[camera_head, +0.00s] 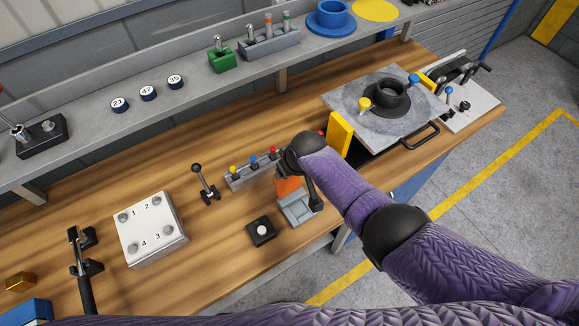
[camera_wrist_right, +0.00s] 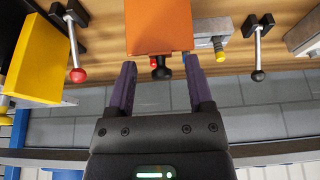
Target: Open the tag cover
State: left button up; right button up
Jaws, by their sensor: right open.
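An orange cover (camera_head: 289,187) sits on a small grey box (camera_head: 297,210) near the front edge of the bench, partly hidden by my right arm. In the right wrist view the orange cover (camera_wrist_right: 160,28) is at the top middle, with a dark knob (camera_wrist_right: 161,72) at its lower edge. My right gripper (camera_wrist_right: 160,66) is open, with one finger on each side of the knob. I cannot tell whether the fingers touch it. In the head view its jaws are hidden behind my arm. My left gripper is not in view.
A yellow block (camera_wrist_right: 32,60) and a red-knobbed lever (camera_wrist_right: 74,45) are left of the gripper in the wrist view. A black-knobbed lever (camera_wrist_right: 259,45) is on the right. In the head view, a white numbered block (camera_head: 150,230) and a black button box (camera_head: 261,231) stand left of the grey box.

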jog(key=p+v, duration=0.5)
jog(key=v, duration=0.5)
jog(key=shift+p, duration=0.3)
jog(key=shift+d+f, duration=0.1)
